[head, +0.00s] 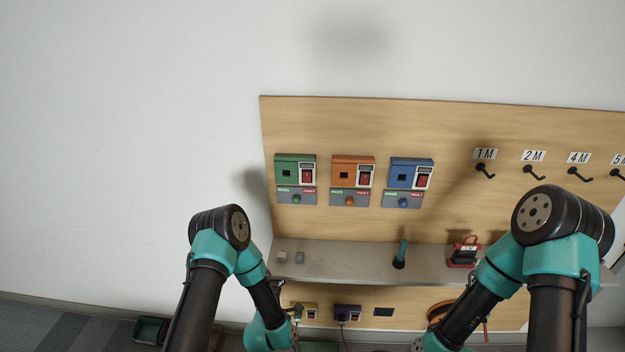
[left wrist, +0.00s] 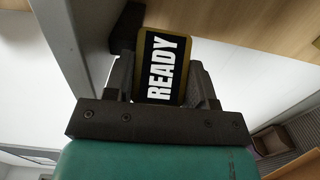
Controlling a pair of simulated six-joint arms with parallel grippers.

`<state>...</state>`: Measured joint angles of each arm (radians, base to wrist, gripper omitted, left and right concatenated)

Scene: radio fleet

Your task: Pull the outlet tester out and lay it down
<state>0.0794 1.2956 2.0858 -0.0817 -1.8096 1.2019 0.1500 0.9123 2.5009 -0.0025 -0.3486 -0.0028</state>
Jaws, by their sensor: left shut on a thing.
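My left gripper (left wrist: 163,88) is shut on a yellow-edged block with a black READY label, which looks like the outlet tester (left wrist: 163,68). The label fills the space between the two fingers in the left wrist view.
A grey shelf (head: 345,262) crosses the wooden board (head: 450,125). It holds a teal-handled tool (head: 401,253), a red device (head: 465,250) and two small blocks, with bare space between. Green, orange and blue boxes hang above.

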